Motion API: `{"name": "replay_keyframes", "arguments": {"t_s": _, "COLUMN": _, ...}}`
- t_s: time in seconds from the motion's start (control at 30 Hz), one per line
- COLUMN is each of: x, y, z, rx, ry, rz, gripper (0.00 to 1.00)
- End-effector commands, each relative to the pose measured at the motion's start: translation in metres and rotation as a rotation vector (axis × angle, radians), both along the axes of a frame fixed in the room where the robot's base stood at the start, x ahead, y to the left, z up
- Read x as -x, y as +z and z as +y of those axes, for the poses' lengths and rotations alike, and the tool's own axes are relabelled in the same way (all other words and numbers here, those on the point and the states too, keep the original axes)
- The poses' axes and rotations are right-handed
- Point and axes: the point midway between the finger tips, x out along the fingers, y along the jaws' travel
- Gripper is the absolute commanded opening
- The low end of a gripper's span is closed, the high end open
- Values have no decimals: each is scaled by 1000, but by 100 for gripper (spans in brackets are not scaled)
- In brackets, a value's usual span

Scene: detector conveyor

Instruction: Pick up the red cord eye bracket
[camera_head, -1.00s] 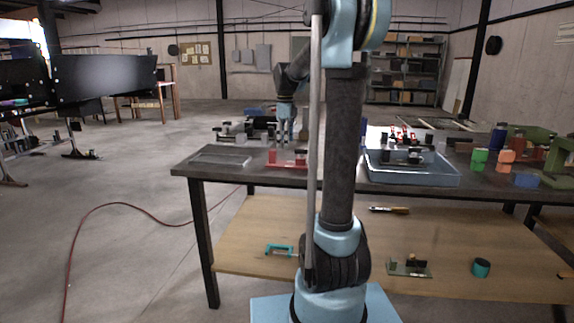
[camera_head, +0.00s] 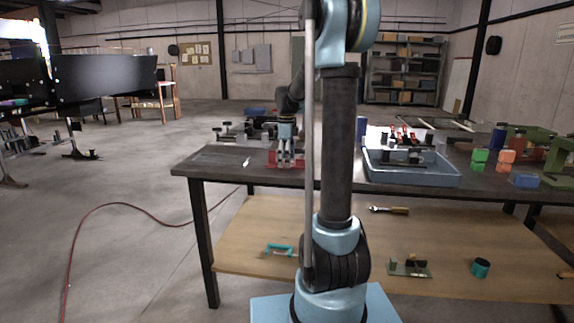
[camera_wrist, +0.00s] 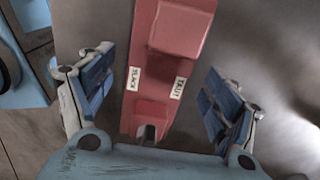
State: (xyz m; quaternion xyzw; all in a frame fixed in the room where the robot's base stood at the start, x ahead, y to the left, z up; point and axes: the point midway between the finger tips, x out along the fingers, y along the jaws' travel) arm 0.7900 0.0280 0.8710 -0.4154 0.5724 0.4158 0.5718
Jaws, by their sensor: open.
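The red cord eye bracket (camera_head: 300,161) lies on the dark tabletop near the table's front left, partly hidden behind my gripper in the head view. In the wrist view the bracket (camera_wrist: 150,85) is a long red piece with a raised block at the far end, two small white labels and a slot at the near end. My gripper (camera_head: 284,163) points down over the bracket. In the wrist view my gripper (camera_wrist: 160,88) is open, with one blue-padded finger on each side of the bracket and visible gaps between.
The dark table (camera_head: 215,170) has a clear patch left of the bracket. A blue tray (camera_head: 410,174) with parts stands to the right. Green (camera_head: 479,158) and orange (camera_head: 506,158) blocks lie farther right. Dark and grey parts (camera_head: 245,130) stand behind the bracket.

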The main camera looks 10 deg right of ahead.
Motion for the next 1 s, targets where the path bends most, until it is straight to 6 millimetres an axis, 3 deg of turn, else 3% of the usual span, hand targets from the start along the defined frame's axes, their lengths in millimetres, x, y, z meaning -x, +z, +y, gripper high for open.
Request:
{"name": "replay_keyframes", "arguments": {"t_s": 0.07, "x": 0, "y": 0, "z": 0, "rx": 0, "ry": 0, "rz": 0, "gripper": 77}}
{"name": "replay_keyframes", "arguments": {"t_s": 0.33, "x": 0, "y": 0, "z": 0, "rx": 0, "ry": 0, "rz": 0, "gripper": 18}}
{"name": "replay_keyframes", "arguments": {"t_s": 0.67, "x": 0, "y": 1, "z": 0, "rx": 0, "ry": 0, "rz": -1, "gripper": 19}}
{"name": "replay_keyframes", "arguments": {"t_s": 0.73, "x": 1, "y": 6, "z": 0, "rx": 0, "ry": 0, "rz": 0, "gripper": 4}}
{"name": "replay_keyframes", "arguments": {"t_s": 0.77, "x": 1, "y": 9, "z": 0, "rx": 0, "ry": 0, "rz": 0, "gripper": 0}}
{"name": "replay_keyframes", "arguments": {"t_s": 1.0, "x": 0, "y": 49, "z": 0, "rx": 0, "ry": 0, "rz": 0, "gripper": 0}}
